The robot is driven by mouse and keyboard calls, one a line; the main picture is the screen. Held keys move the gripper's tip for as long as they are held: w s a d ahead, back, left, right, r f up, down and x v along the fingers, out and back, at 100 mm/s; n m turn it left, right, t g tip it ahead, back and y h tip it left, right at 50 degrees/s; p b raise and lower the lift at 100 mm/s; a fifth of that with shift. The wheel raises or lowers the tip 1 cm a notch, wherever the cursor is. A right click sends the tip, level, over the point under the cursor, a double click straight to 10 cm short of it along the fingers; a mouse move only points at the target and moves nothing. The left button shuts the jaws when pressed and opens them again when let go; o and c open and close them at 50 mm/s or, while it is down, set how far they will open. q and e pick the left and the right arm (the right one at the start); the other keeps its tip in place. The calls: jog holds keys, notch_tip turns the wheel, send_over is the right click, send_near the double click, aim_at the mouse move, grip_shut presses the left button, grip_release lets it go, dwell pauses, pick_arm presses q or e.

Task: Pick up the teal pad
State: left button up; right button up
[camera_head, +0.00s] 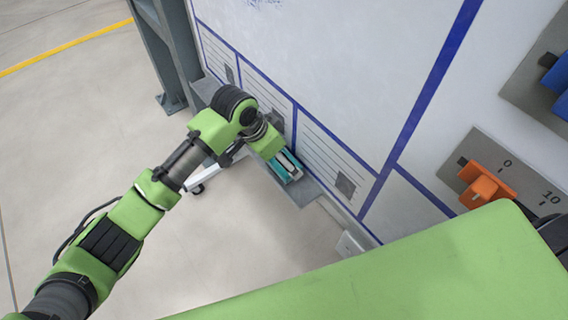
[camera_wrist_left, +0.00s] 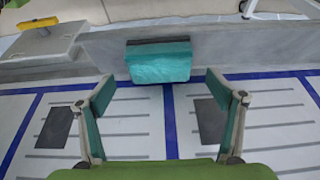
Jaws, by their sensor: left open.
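The teal pad (camera_wrist_left: 158,62) is a teal block with a dark grey strip along one long side. In the left wrist view it lies at the grey ledge along the white board, beyond my fingertips and roughly centred between them. My left gripper (camera_wrist_left: 160,92) is open, with teal-lined fingers spread wide and nothing between them. In the head view my left gripper (camera_head: 283,164) is at the ledge beside the board; teal parts overlap there, and I cannot separate pad from fingers. My right gripper is not in view.
The white board (camera_head: 350,70) with blue lines stands upright behind the ledge (camera_head: 312,187). An orange switch (camera_head: 485,186) on a grey plate and a blue one (camera_head: 560,80) are at the right. A grey plate with a yellow part (camera_wrist_left: 40,25) is at the wrist view's upper left.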

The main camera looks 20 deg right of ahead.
pick_arm(q)
jog(key=shift+x, duration=2)
jog(key=c, duration=1.2)
jog(key=shift+r, duration=0.1)
jog(key=shift+r, duration=0.2)
jog(key=v, duration=0.3)
jog(key=shift+d+r+b, duration=0.15)
jog(key=shift+d+b, duration=0.15)
jog(key=shift+s+a+r+b, duration=0.25)
jog(key=shift+s+a+r, duration=1.25)
jog(key=shift+a, duration=0.25)
jog(key=shift+s+a+r+b, duration=0.2)
jog(key=shift+s+a+r, duration=1.15)
jog(key=shift+a+r, duration=0.35)
jog(key=shift+s+a+r+b, duration=0.25)
jog(key=shift+s+a+r, duration=1.2)
jog(key=shift+a, duration=0.35)
